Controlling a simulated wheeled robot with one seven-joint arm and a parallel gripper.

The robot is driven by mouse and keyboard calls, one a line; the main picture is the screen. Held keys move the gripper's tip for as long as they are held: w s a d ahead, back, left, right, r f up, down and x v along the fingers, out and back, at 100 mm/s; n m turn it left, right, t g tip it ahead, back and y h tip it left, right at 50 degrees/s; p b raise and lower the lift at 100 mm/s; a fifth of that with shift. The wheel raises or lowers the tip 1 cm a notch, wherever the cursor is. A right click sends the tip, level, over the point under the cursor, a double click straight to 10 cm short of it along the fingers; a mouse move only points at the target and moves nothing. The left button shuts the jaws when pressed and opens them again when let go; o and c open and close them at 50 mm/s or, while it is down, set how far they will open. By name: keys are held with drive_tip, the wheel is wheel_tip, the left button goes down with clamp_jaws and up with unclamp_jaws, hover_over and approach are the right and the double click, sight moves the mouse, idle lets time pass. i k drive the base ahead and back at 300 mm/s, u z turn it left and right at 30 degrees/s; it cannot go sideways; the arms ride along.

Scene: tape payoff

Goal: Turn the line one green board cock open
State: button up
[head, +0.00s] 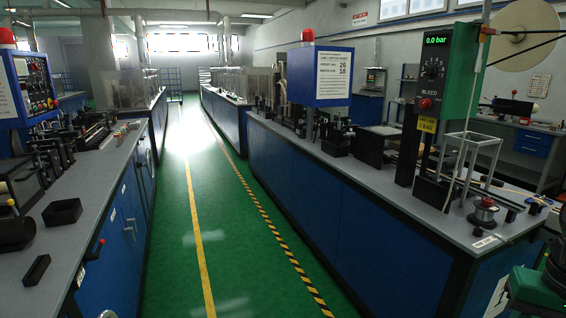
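A tall board (460,70) with a green side and a black front stands on the right bench. Its green display (437,41) reads 0.0 bar. Below are a round dial or knob (432,72), the word BLEED, and a red knob (425,103). A small yellow tag (427,125) hangs under the red knob; its print is too small to be sure of. I cannot tell which of these parts is the cock or how it is set. My gripper is not in view.
A long blue bench with a grey top (360,178) runs along the right, another (95,195) along the left. A metal pot (484,212) and wire frame (470,160) stand near the board.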

sight(486, 30)
drive_tip(key=k, duration=1.3)
drive_tip(key=z, duration=0.3)
drive_tip(key=i, duration=1)
drive_tip(key=z, duration=0.55)
drive_tip(key=i, duration=0.55)
drive_tip(key=z, duration=0.2)
